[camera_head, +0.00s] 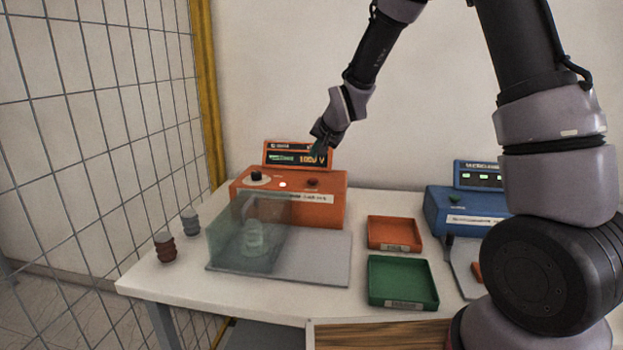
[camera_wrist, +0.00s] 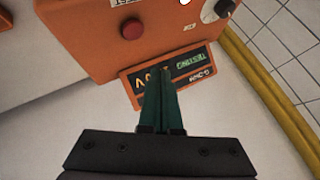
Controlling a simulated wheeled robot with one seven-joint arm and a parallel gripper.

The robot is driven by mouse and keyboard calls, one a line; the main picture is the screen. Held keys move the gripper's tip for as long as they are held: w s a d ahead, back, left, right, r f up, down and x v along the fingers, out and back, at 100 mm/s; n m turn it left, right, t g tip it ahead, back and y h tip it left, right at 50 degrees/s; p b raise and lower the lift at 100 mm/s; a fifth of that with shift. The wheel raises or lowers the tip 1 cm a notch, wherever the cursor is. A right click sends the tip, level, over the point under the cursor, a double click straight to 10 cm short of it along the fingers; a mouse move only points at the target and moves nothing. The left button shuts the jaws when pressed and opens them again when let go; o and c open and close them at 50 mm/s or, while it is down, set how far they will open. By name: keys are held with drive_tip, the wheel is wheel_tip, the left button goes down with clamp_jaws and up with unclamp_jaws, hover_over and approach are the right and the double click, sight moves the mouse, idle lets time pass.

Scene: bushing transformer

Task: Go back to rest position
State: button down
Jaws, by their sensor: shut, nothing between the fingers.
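My gripper (camera_head: 319,150) is shut and empty. In the head view it hangs in front of the display of the orange tester (camera_head: 335,205), above its top face. In the wrist view the two green fingers of my gripper (camera_wrist: 162,75) lie together, covering part of the lit display (camera_wrist: 190,65). The display reads "TESTING" in the wrist view. A red button (camera_wrist: 131,29) and a dark knob (camera_wrist: 224,8) sit on the orange box. I cannot tell whether the fingertips touch anything.
A clear cover (camera_head: 225,235) stands over a ribbed bushing (camera_head: 253,238). A brown bushing (camera_head: 166,247) and a grey bushing (camera_head: 190,222) stand at the left. An orange tray (camera_head: 394,247), a green tray (camera_head: 403,303) and a blue device (camera_head: 455,208) are to the right. A mesh fence (camera_head: 95,130) borders the left.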

drive_tip(key=s+d+r+h, duration=0.2)
drive_tip(key=s+d+r, duration=1.1)
drive_tip(key=d+r, duration=0.2)
drive_tip(key=s+d+r, duration=0.1)
drive_tip(key=s+d, duration=0.2)
drive_tip(key=s, duration=0.6)
drive_tip(key=s+d+r+g, duration=0.1)
drive_tip(key=s+d+r, duration=0.1)
drive_tip(key=s, duration=0.8)
drive_tip(key=shift+d+r, duration=0.25)
drive_tip(key=shift+d, duration=0.55)
